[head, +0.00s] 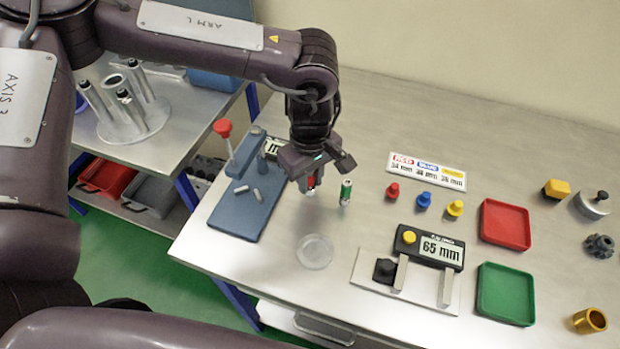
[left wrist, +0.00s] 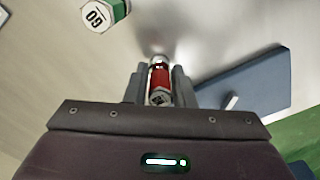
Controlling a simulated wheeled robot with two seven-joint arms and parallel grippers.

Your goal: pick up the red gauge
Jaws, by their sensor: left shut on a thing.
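My left gripper (head: 310,185) is shut on the red gauge (head: 311,182), with the fingers on both sides of it. The gauge also shows in the left wrist view (left wrist: 159,80) as a red cylinder with metal ends, between the grey fingers. In the head view the gripper hides most of it. I cannot tell whether its lower end touches the table. My right gripper is not in view.
A green gauge (head: 346,193) stands close to the right of the gripper. A blue press base (head: 236,212) is on the left. A clear round dish (head: 314,252) lies in front. The caliper (head: 428,246), red tray (head: 505,224) and green tray (head: 506,294) are further right.

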